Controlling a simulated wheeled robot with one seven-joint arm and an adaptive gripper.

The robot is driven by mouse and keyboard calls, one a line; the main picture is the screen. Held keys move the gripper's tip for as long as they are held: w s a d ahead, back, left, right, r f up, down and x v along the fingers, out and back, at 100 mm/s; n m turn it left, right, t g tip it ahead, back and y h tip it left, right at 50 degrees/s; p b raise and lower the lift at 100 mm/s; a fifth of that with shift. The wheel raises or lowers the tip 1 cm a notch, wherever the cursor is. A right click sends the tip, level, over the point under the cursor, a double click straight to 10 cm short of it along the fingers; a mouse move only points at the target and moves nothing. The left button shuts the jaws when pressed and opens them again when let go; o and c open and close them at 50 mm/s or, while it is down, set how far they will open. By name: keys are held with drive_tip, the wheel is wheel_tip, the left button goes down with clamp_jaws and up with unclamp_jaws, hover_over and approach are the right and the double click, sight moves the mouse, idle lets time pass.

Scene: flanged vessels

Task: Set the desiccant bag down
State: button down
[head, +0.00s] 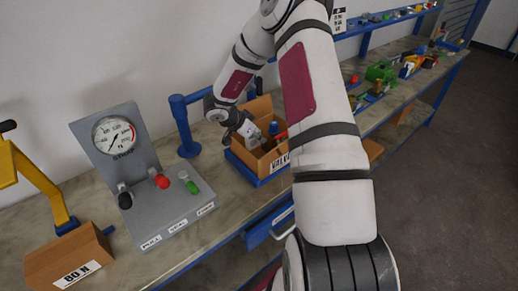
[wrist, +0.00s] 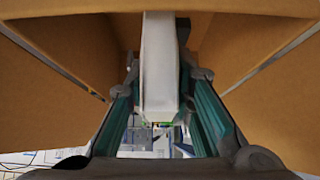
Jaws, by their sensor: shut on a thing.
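The desiccant bag (wrist: 160,65) is a pale, flat, upright packet between my fingers in the wrist view. My gripper (wrist: 163,92) is shut on it, with one dark green finger pad on each side. In the head view my gripper (head: 246,133) reaches down into an open cardboard box (head: 282,155) labelled "VALVE". A small whitish patch at the fingers there looks like the bag (head: 253,137). Cardboard walls or flaps surround the bag in the wrist view. I cannot tell whether the bag touches the box bottom.
A blue and red item (head: 277,131) is in the box beside my gripper. The box stands on a blue base (head: 256,176). A grey gauge panel (head: 125,160) and a blue post (head: 184,125) stand to the left. A "80 N" carton (head: 68,262) is at the front left.

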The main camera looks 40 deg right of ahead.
drive_tip(key=shift+f+p, duration=0.4)
drive_tip(key=shift+f, duration=2.25)
drive_tip(key=shift+f, duration=0.15)
drive_tip(key=shift+f+b, duration=0.3)
drive_tip(key=shift+f, duration=0.2)
drive_tip(key=c, duration=1.6)
unclamp_jaws()
drive_tip(key=shift+o, duration=0.9)
drive_tip(key=shift+s+a+f, duration=0.1)
drive_tip(key=shift+s+f, duration=0.05)
